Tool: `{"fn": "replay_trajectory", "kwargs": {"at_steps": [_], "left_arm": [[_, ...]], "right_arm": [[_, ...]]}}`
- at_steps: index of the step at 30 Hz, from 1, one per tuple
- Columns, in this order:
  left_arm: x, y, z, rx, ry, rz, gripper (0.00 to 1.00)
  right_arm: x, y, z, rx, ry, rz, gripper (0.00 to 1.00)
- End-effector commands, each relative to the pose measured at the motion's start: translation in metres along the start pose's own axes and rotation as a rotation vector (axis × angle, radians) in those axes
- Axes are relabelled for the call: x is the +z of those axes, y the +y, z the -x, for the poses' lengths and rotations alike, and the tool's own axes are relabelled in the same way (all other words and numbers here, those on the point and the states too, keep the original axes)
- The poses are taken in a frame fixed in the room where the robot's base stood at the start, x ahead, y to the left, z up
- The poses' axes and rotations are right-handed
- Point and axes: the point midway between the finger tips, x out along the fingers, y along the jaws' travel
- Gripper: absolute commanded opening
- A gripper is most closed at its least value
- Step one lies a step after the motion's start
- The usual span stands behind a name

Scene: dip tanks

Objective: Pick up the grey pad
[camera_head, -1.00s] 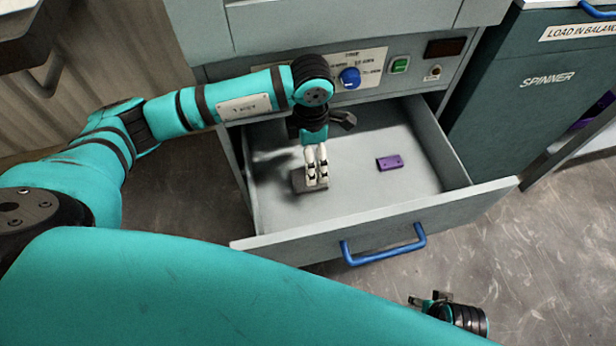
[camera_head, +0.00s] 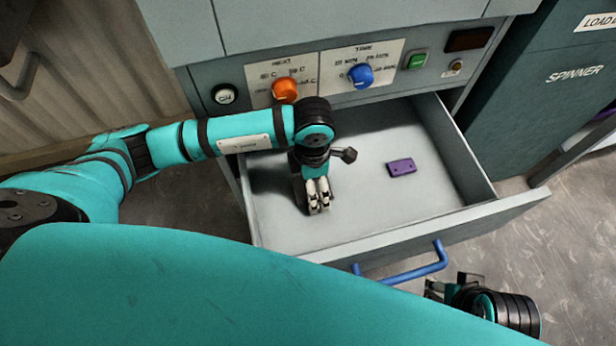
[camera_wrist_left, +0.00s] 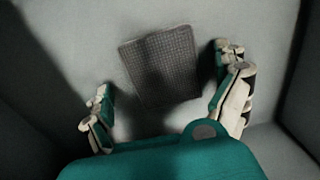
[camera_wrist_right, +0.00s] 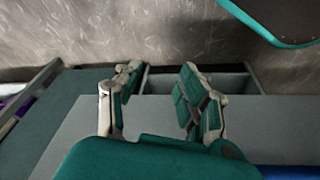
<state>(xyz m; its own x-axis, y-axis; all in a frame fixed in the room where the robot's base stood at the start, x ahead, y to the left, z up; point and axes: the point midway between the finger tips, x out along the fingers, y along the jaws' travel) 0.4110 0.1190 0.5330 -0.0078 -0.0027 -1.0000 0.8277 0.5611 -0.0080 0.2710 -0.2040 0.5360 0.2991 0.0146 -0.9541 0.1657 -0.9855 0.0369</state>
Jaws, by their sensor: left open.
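The grey pad (camera_wrist_left: 162,62) is a dark, textured, roughly square piece lying flat on the floor of the open drawer (camera_head: 425,228). In the left wrist view it lies between and slightly beyond the fingers of my left gripper (camera_wrist_left: 164,72), which is open and empty. In the head view my left gripper (camera_head: 318,197) points down into the left part of the drawer and hides most of the pad. My right gripper (camera_wrist_right: 162,72) is open and empty. In the head view it shows low at the right (camera_head: 432,288), outside the drawer front.
A purple block (camera_head: 401,167) lies in the right part of the drawer. The drawer walls surround my left gripper, and a blue handle (camera_head: 410,271) sticks out in front. The panel above carries an orange knob (camera_head: 285,89), a blue knob (camera_head: 360,76) and a green switch (camera_head: 416,60).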

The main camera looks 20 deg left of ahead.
Motion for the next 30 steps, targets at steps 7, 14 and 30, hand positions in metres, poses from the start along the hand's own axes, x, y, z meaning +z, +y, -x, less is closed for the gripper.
{"fn": "replay_trajectory", "kwargs": {"at_steps": [7, 14, 30], "left_arm": [[0.0006, -0.004, -0.0031, 0.0, -0.002, -0.002, 0.99], [0.0005, -0.0036, -0.003, 0.0, -0.002, -0.002, 0.74], [0.0006, -0.0006, 0.0021, 0.001, -0.002, -0.001, 0.48]], "right_arm": [[0.0009, 0.0001, -0.0017, 0.0, -0.001, 0.0, 0.4], [0.001, 0.0, -0.0018, 0.0, -0.001, 0.0, 0.4], [-0.0001, 0.0, 0.0011, 0.0, -0.001, 0.0, 0.4]]}}
